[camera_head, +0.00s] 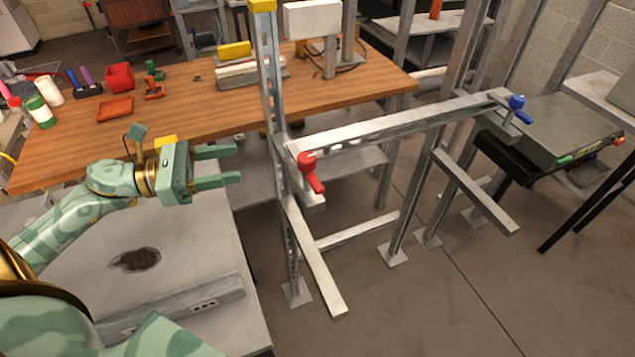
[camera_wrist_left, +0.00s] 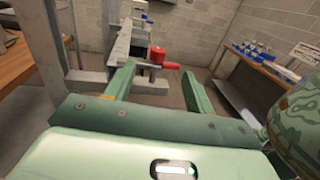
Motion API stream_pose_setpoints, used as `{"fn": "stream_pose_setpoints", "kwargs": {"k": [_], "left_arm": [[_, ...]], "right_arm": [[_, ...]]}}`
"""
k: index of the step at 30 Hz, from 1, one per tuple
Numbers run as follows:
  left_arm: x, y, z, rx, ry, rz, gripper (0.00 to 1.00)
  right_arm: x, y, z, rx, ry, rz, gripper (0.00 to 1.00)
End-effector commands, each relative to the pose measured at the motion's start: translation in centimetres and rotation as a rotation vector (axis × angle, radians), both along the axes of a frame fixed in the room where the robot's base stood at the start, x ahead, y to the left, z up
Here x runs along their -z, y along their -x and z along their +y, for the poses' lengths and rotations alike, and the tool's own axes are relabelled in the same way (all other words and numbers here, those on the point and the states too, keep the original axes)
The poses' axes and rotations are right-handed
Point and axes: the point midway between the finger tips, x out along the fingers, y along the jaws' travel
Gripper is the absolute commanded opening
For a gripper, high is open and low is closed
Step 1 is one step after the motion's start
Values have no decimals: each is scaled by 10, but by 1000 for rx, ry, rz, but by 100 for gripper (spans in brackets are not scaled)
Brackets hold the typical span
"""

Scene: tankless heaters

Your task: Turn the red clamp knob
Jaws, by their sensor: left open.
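The red clamp knob (camera_head: 307,161) with its red handle sits at the near left end of a metal crossbar on the rack. It also shows in the left wrist view (camera_wrist_left: 157,55), beyond and between my fingertips. My left gripper (camera_head: 235,166) is open and empty, to the left of the red knob and apart from it, with its fingers pointing right toward it. Both of its fingers show in the left wrist view (camera_wrist_left: 158,80). A blue clamp knob (camera_head: 517,103) sits at the far right end of the same crossbar. My right gripper is not in view.
A metal upright (camera_head: 270,100) stands just behind and left of the red knob. A metal arm (camera_head: 318,262) juts forward below it. A wooden workbench (camera_head: 210,100) with tools lies behind my left gripper. A grey cart (camera_head: 555,130) stands at right.

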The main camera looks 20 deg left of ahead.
Motion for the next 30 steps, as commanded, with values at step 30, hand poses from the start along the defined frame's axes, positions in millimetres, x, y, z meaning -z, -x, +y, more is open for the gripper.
{"fn": "stream_pose_setpoints", "kwargs": {"k": [30], "left_arm": [[20,-102,-123,0,1,7,54]], "right_arm": [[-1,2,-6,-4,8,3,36]]}}
